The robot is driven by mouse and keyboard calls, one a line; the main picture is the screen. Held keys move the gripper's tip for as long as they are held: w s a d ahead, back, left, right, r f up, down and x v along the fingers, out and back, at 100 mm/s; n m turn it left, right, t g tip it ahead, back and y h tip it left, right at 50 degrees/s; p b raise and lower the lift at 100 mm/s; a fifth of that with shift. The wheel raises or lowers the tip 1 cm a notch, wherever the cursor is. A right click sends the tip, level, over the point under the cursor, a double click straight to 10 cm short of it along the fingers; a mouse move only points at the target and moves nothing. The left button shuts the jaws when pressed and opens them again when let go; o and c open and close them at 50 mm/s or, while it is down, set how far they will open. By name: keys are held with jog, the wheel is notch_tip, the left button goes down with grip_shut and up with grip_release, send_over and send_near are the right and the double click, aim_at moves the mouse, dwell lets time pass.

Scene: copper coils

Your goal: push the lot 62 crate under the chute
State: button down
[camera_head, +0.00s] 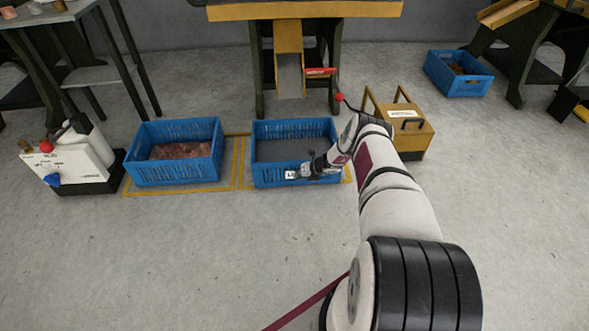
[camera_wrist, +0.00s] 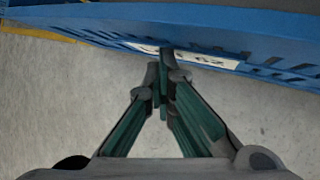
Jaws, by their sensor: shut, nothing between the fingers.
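The lot 62 crate (camera_head: 264,178) is blue, upright and looks empty, with a dark grey floor. It stands inside a yellow floor outline, below and in front of the chute (camera_head: 289,72) in the head view. In the head view my gripper (camera_head: 301,172) is at the crate's front side.
Another blue crate (camera_head: 135,172) with reddish pieces stands to the left in its own yellow outline. A white machine (camera_head: 82,158) is further left. The floor in front is clear.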

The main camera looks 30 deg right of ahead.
aim_at(295, 169)
jog(key=w, duration=0.3)
jog(key=shift+w+d, duration=0.1)
jog(key=shift+d, duration=0.25)
jog(key=shift+w, duration=0.9)
jog(key=shift+r, duration=0.1)
jog(key=shift+d, duration=0.1)
jog(key=shift+w+d, duration=0.2)
jog(key=shift+d, duration=0.05)
jog(key=s+a+p, duration=0.1)
jog(key=p, duration=0.2)
jog(key=shift+s, duration=0.4)
jog(key=shift+s+a+p, duration=0.5)
jog(key=shift+s+p, duration=0.4)
jog(key=shift+p, duration=0.35)
